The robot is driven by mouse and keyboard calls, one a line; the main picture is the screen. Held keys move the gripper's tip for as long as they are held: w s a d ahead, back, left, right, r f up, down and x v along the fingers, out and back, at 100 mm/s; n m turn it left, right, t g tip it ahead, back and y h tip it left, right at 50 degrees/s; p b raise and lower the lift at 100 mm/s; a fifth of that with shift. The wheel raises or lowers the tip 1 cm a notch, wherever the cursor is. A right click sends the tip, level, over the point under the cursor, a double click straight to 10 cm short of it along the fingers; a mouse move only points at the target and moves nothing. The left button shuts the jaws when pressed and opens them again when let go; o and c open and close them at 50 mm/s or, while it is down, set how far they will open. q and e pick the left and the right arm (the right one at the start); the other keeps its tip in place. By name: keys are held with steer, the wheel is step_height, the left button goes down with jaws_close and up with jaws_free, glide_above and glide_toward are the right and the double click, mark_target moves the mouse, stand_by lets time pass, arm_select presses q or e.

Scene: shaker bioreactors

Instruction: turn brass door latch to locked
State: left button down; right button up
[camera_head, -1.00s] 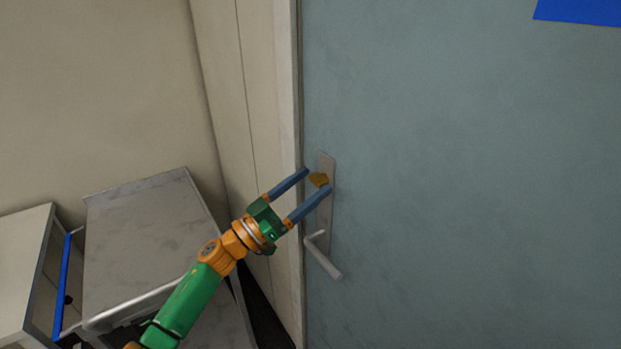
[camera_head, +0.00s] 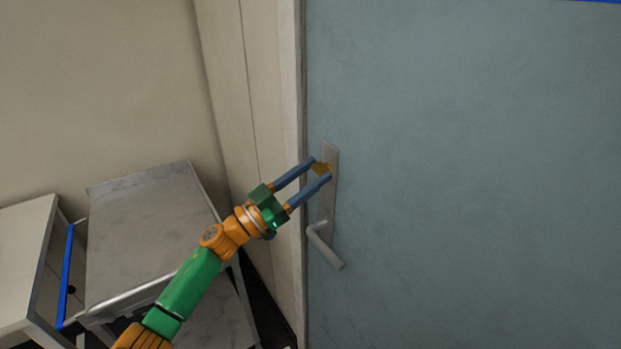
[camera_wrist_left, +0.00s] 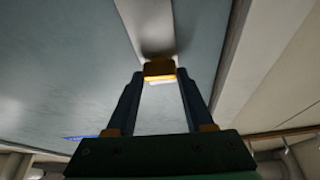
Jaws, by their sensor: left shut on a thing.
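The brass latch (camera_head: 322,168) sits on the upper part of a grey metal plate (camera_head: 329,205) on the blue-grey door (camera_head: 460,180). My left gripper (camera_head: 320,170) is shut on the latch, with one blue finger on each side of it. In the left wrist view the latch (camera_wrist_left: 159,69) shows between the fingertips, with the plate (camera_wrist_left: 146,25) behind it. The fingers partly cover the latch in the head view, so its exact turn is hard to tell. My right gripper is not in view.
A grey lever handle (camera_head: 325,246) sticks out from the plate below the latch. The door frame (camera_head: 294,100) runs close along the left. A metal cart (camera_head: 150,230) and a white cabinet (camera_head: 22,260) stand at the lower left.

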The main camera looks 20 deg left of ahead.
arm_select(q)
steer(key=m+g+h+b, duration=0.1)
steer(key=m, duration=0.2)
steer(key=m+g+h+b, duration=0.1)
steer(key=m+b, duration=0.1)
steer(key=m, duration=0.1)
steer(key=shift+w+a+f+g, duration=0.1)
steer(key=shift+f+g, duration=0.1)
steer(key=shift+g, duration=0.2)
steer(key=m+g+b, duration=0.1)
steer(key=m, duration=0.1)
steer(key=m+g+b, duration=0.1)
steer(key=m, duration=0.2)
steer(key=shift+r+h, duration=0.15)
steer(key=shift+h, duration=0.25)
steer(key=m+g, duration=0.1)
steer(key=m, duration=0.3)
steer(key=shift+r+g+b, duration=0.15)
steer(key=shift+g+b, duration=0.25)
steer(key=m+g, duration=0.1)
steer(key=m, duration=0.2)
steer(key=shift+r+y, duration=0.1)
steer(key=shift+y, duration=0.3)
steer(key=shift+m+y+p, duration=0.3)
steer(key=shift+m+p, duration=0.05)
steer(key=shift+m, duration=0.85)
steer(key=shift+g, duration=0.3)
steer(key=shift+c, duration=1.4)
jaws_free()
